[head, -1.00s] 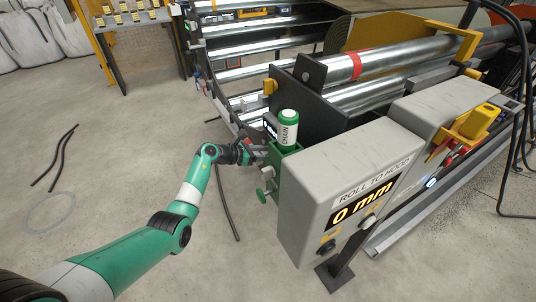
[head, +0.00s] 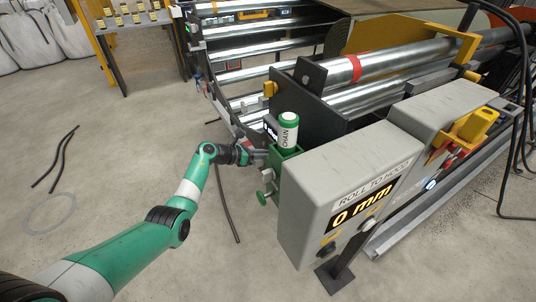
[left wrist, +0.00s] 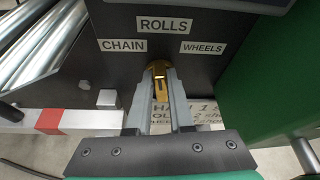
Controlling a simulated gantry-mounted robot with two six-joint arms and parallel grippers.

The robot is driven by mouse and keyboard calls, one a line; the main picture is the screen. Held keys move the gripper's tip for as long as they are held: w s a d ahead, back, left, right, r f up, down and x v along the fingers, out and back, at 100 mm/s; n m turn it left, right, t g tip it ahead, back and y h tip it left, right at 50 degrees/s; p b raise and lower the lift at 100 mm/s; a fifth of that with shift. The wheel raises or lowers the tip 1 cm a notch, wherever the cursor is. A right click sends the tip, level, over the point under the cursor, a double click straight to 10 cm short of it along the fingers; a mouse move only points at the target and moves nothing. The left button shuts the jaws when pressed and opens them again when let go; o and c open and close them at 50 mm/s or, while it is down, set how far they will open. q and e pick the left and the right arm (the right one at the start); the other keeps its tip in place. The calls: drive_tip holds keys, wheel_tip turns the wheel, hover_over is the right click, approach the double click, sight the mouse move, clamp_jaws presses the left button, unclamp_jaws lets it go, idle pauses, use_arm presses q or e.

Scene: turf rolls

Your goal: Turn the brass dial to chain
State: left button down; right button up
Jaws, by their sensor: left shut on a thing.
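The brass dial (left wrist: 160,68) is on a dark panel in the left wrist view, below the label ROLLS (left wrist: 163,24). The label CHAIN (left wrist: 124,45) is to its upper left and WHEELS (left wrist: 202,48) to its upper right. My left gripper (left wrist: 161,84) is shut on the dial, with one finger on each side. The dial's long side looks upright in this view, roughly towards ROLLS; the fingers hide part of it. In the head view my left gripper (head: 257,155) is at the green housing (head: 283,168); the dial is hidden there. My right gripper is not in view.
A green-and-white canister marked CHAIN (head: 288,131) stands on the green housing. A grey box reading 0 mm (head: 350,190) stands to its right. Metal rollers (head: 345,70) lie behind. The floor left of my arm is mostly clear, with loose dark hoses (head: 54,160).

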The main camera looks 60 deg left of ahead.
use_arm(q)
drive_tip(key=shift+a+f+n+h+b, duration=0.15)
drive_tip(key=shift+a+n+h+b, duration=0.1)
drive_tip(key=shift+n+h+b, duration=0.6)
drive_tip(key=shift+a+f+n+h+b, duration=0.15)
drive_tip(key=shift+n+h+b, duration=0.3)
drive_tip(key=shift+n+b, duration=0.65)
drive_tip(key=c, duration=0.8)
unclamp_jaws()
drive_tip(key=shift+r, duration=0.1)
drive_tip(key=p+v, duration=0.7)
drive_tip(key=v, duration=0.4)
drive_tip(key=shift+s, duration=0.35)
